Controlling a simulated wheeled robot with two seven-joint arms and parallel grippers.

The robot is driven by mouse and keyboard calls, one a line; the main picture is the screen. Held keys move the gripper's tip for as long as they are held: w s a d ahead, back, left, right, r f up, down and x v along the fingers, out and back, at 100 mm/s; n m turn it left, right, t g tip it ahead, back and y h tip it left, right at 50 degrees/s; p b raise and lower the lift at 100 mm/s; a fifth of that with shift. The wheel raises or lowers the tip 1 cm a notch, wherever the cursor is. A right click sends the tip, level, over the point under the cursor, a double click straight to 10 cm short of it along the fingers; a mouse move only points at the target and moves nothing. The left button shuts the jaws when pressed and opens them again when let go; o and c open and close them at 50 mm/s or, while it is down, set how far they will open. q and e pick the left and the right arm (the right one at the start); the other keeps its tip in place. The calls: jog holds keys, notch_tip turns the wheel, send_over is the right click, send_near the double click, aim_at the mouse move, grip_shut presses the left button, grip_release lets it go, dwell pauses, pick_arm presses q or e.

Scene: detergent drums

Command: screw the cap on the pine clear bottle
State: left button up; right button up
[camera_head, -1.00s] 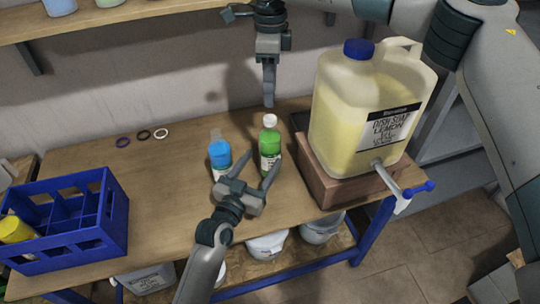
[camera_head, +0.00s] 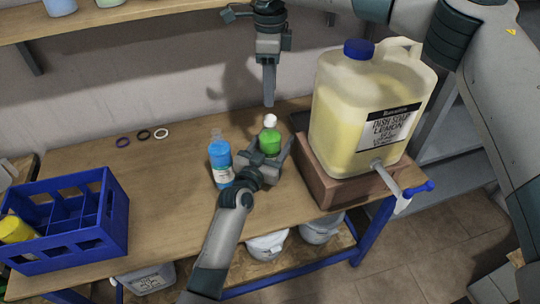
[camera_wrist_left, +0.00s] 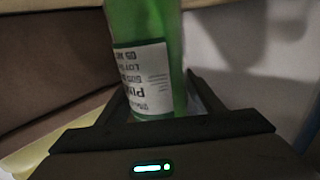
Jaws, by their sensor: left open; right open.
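The pine clear bottle is the green bottle (camera_head: 269,143) with a white cap at its top (camera_head: 270,121); it stands upright on the table. Its green body and white label show close up in the left wrist view (camera_wrist_left: 146,60). My left gripper (camera_head: 270,153) is open, with its fingers on either side of the bottle's body; I cannot tell whether they touch it. The gripper hides the bottle's lower part in the head view. My right gripper (camera_head: 268,101) points down just above and behind the cap, open and seen edge-on, holding nothing visible.
A blue bottle (camera_head: 220,162) stands close left of my left gripper. A large lemon dish soap drum (camera_head: 340,120) with a tap sits on a brown block (camera_head: 325,180) at right. A blue crate (camera_head: 105,240) stands at left. Three rings (camera_head: 143,135) lie at the back.

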aim_at(270, 118)
pick_arm(q)
grip_shut()
pick_arm(e)
jog(key=n, duration=0.4)
jog(key=shift+a, duration=0.1)
jog(key=n, duration=0.5)
dwell(0.4)
jog(key=shift+f, duration=4)
grip_shut()
